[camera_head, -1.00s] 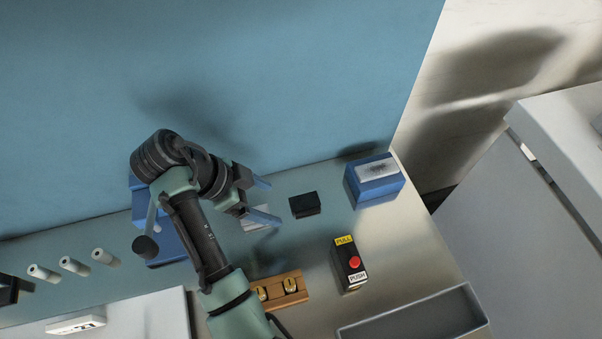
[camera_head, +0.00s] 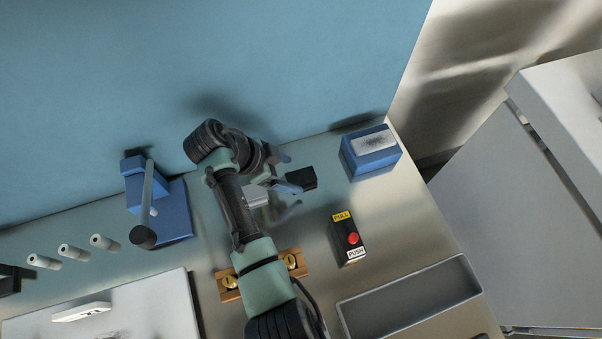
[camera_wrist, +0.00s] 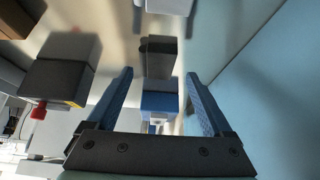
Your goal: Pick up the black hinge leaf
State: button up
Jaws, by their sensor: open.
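The black hinge leaf (camera_head: 303,178) shows as a small dark block on the metal bench, near the blue wall. In the wrist view the dark block (camera_wrist: 158,58) lies ahead, centred between my two blue fingers. My gripper (camera_head: 294,174) is open and empty, with its fingertips close to the block's left side in the head view. In the wrist view my gripper (camera_wrist: 160,74) has a finger at each side of the line to it. I cannot tell whether a finger touches the block. One finger partly covers it in the head view.
A blue box with a grey top (camera_head: 371,150) stands to the right. A push-pull control box with a red button (camera_head: 349,240) stands nearer the front. A light grey piece (camera_head: 256,195) lies left of the block. A grey tray (camera_head: 345,318) is at the front right. The blue wall rises behind.

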aim_at(300, 176)
jog(key=shift+x, duration=1.55)
jog(key=shift+w, duration=0.1)
grip_shut()
